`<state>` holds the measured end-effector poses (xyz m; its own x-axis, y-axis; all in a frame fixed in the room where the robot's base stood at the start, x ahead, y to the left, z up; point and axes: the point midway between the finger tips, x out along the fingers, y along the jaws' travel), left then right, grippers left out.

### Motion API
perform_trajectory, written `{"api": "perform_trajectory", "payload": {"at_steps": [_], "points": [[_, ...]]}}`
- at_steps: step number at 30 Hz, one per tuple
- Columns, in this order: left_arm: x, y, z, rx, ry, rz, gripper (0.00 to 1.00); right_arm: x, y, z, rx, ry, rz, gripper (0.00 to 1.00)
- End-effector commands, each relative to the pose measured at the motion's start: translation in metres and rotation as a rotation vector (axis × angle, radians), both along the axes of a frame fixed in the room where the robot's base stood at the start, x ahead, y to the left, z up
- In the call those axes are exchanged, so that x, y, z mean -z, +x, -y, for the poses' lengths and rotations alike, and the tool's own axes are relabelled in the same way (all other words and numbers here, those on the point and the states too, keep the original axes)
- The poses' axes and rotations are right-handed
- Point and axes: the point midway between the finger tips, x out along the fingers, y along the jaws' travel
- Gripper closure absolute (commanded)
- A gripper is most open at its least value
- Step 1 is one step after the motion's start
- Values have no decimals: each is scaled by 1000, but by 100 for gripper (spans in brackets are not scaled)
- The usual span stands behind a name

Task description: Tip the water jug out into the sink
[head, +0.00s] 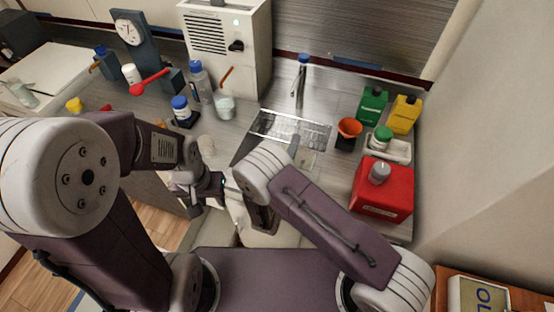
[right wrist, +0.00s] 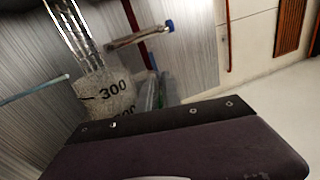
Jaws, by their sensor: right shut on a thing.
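The water jug (right wrist: 112,92) is clear, with dark graduation marks including "300", and shows tilted in the right wrist view beyond my dark purple hand. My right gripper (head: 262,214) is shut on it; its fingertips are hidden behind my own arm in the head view. The steel sink (head: 262,128) lies at the middle of the counter, partly covered by my right arm. A tap (head: 300,82) with a blue top stands behind it and also shows in the right wrist view (right wrist: 142,37). My left gripper (head: 206,188) is by the counter's front edge, left of the right one; its fingers are unclear.
Right of the sink stand an orange funnel (head: 349,128), a green bottle (head: 372,104), a yellow bottle (head: 404,115) and a red can (head: 381,190). To the left are a beaker (head: 224,106), a blue-capped jar (head: 182,110) and a white cabinet (head: 228,42).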

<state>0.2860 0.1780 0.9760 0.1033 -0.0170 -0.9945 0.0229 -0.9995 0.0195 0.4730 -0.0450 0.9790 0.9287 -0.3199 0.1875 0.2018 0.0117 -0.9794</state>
Motion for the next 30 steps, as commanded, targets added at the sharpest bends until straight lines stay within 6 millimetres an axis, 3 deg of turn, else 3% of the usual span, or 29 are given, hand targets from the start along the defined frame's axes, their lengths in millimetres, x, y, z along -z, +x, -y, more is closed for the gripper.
{"api": "perform_trajectory", "payload": {"at_steps": [30], "points": [[-8, 0, 0, 0, 0, 0, 64, -5, 3, -10, 0, -99, -32, 100]]}}
